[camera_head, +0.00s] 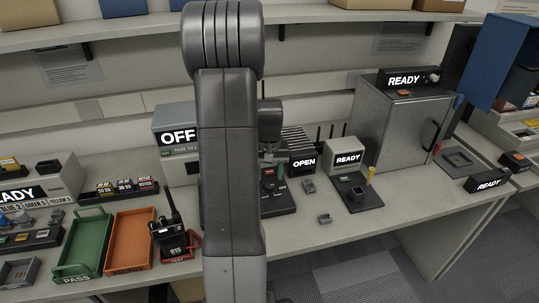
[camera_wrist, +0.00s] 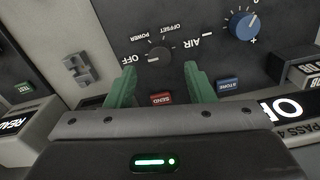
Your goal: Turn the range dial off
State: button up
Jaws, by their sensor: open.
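A dark grey panel (camera_wrist: 112,32) fills the upper middle of the wrist view, with its lettering upside down. A black dial (camera_wrist: 158,52) sits on it between the printed words OFF and AIR. A small white mark shows on the dial's lower side; I cannot tell which setting it points to. My gripper (camera_wrist: 160,69) is open, its two green fingers apart, below and either side of the dial in the picture; I see no contact. In the head view my arm hides most of the panel (camera_head: 283,203), and my gripper is over it.
A blue knob (camera_wrist: 244,25) is on the same panel, right of the dial. A red SEND button (camera_wrist: 162,99) and a blue STORE button (camera_wrist: 227,85) lie near the fingers. A display box reading OFF (camera_head: 178,137) stands behind left. A black radio (camera_head: 174,232) stands at the front left.

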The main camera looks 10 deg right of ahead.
aim_at(269, 185)
notch_tip(269, 185, up, 9)
jog(key=shift+r, duration=0.2)
dwell(0.3)
notch_tip(269, 185, down, 14)
dwell(0.6)
jog(key=shift+r, duration=0.1)
